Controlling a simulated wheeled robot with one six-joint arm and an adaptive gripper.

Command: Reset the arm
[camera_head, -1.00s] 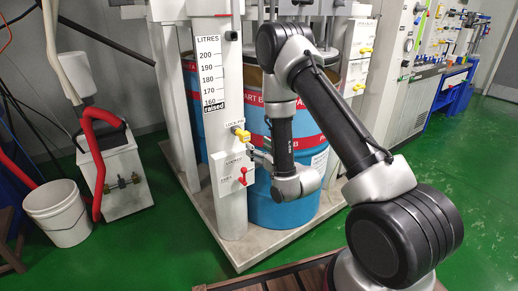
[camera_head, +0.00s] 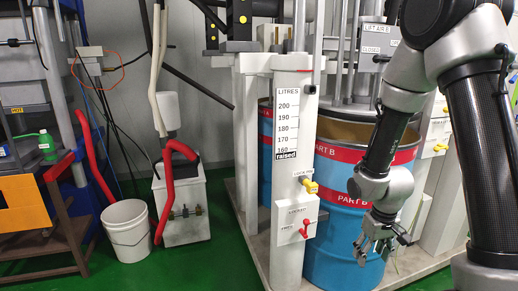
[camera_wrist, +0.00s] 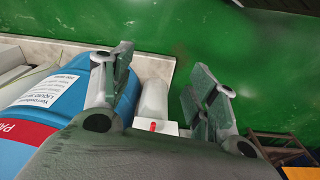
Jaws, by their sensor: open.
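My gripper (camera_head: 374,248) hangs from my arm in front of the blue and red Part B drum (camera_head: 345,235) in the head view. It is open and empty, its fingers pointing down. In the wrist view the two fingers of my gripper (camera_wrist: 160,90) stand well apart, with nothing held between them. The drum (camera_wrist: 105,95) shows at the left there with a white label. A white post (camera_head: 290,180) with a litres scale stands left of my gripper, bearing a yellow knob (camera_head: 309,187) and a red lever (camera_head: 306,229).
The drum stands on a pale platform (camera_head: 385,275). A white bucket (camera_head: 128,232) and a grey box with a red hose (camera_head: 185,212) stand to the left. An orange and wood cart (camera_head: 35,215) is at far left. Green floor (camera_head: 215,262) is free between.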

